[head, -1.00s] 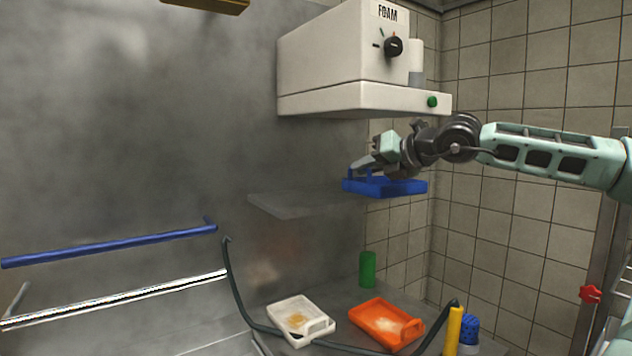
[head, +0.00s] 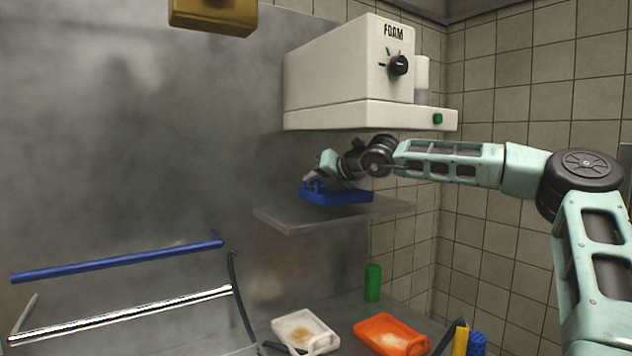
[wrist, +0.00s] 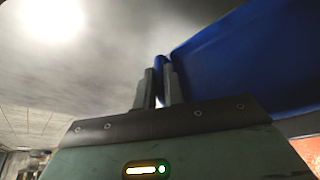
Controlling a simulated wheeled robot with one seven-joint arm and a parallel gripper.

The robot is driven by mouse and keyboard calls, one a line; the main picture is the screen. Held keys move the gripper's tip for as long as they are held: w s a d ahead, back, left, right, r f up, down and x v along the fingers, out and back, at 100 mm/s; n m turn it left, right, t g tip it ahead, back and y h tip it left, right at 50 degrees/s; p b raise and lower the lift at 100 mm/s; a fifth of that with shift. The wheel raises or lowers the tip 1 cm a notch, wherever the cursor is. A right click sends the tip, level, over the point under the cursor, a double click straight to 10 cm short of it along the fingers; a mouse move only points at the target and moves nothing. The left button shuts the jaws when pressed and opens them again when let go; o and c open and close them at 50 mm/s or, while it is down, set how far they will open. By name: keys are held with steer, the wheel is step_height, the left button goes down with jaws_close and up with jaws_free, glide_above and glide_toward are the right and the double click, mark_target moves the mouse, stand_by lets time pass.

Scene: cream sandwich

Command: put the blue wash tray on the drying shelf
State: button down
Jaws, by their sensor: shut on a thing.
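The blue wash tray (head: 338,197) is at the grey metal shelf (head: 290,222) on the back wall, over the shelf's surface. I cannot tell whether its underside touches the shelf. My gripper (head: 309,183) is shut on the tray's handle at its left end. In the wrist view the blue tray (wrist: 245,62) fills the upper right, and the gripper's fingers (wrist: 160,84) pinch its blue handle. The tray looks about level in the head view.
A white FOAM machine (head: 350,75) hangs just above the shelf. A blue rail (head: 120,259) is at left.

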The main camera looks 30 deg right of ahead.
steer(key=shift+s+f, duration=0.15)
steer(key=shift+f, duration=0.35)
steer(key=shift+d+f, duration=0.1)
steer(key=shift+f+b, duration=0.3)
steer(key=shift+f, duration=0.1)
steer(key=c, duration=1.5)
jaws_free()
steer(key=shift+r, duration=0.1)
steer(key=shift+r, duration=0.25)
steer(key=shift+s+d+r+p, duration=0.1)
steer(key=shift+s+r+p, duration=0.15)
steer(key=shift+p, duration=0.05)
steer(key=f+v, duration=0.1)
steer(key=v, duration=0.7)
steer(key=s+f+b+v, duration=0.1)
steer(key=f+v, duration=0.1)
steer(key=v, duration=0.5)
steer(key=shift+s+d+f, duration=0.2)
steer(key=shift+s+d, duration=0.1)
steer(key=shift+s, duration=0.2)
